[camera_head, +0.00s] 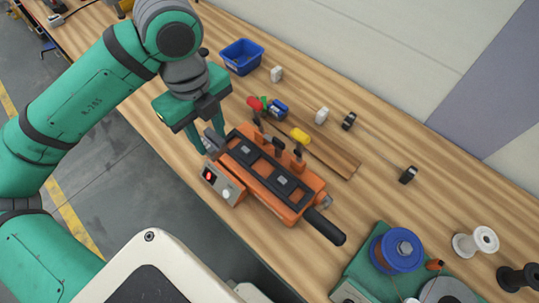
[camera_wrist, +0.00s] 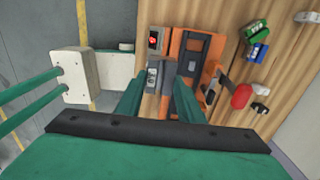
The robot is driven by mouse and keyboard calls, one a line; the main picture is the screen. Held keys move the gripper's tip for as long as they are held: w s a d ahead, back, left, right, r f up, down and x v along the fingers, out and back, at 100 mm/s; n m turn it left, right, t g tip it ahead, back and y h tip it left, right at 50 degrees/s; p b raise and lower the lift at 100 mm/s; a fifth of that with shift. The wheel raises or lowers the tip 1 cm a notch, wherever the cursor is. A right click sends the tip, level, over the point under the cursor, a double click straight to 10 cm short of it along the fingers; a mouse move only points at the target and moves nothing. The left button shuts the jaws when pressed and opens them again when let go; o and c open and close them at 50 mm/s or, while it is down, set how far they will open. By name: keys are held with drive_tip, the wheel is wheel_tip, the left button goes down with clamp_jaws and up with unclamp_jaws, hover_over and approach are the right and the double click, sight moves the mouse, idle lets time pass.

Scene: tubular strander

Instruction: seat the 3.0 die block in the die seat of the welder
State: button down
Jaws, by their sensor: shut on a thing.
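My gripper (camera_head: 209,143) is shut on a grey die block (camera_wrist: 158,72), which sits between the two green fingers in the wrist view. The block also shows as a dark grey piece (camera_head: 214,138) in the head view, by the near left end of the welder. Its marking is too small to read. The orange welder (camera_head: 257,186) lies on the bench with black plates along its top, a red handle (camera_head: 254,103) and a yellow handle (camera_head: 300,136). The wrist view shows the welder's orange frame (camera_wrist: 177,43) just right of the block. I cannot tell whether they touch; the die seat is not clearly made out.
A control box (camera_head: 222,184) with a red light stands at the welder's near side. Behind the welder are a blue bin (camera_head: 241,56), a blue block (camera_head: 279,108), white blocks (camera_head: 277,74) and black blocks (camera_head: 348,121). A spool stand (camera_head: 362,265) is at lower right.

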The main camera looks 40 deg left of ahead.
drive_tip(key=shift+w+d+f, duration=1.3)
drive_tip(key=shift+d+f, duration=0.05)
drive_tip(key=shift+f, duration=0.65)
drive_tip(key=shift+w+d+f, duration=1.35)
drive_tip(key=shift+f, duration=0.65)
drive_tip(key=shift+w+d+f, duration=1.3)
drive_tip(key=shift+d+f, duration=0.05)
drive_tip(key=shift+f, duration=0.65)
drive_tip(key=shift+f, duration=0.1)
drive_tip(key=c, duration=1.2)
unclamp_jaws()
wheel_tip(320, 180, up, 12)
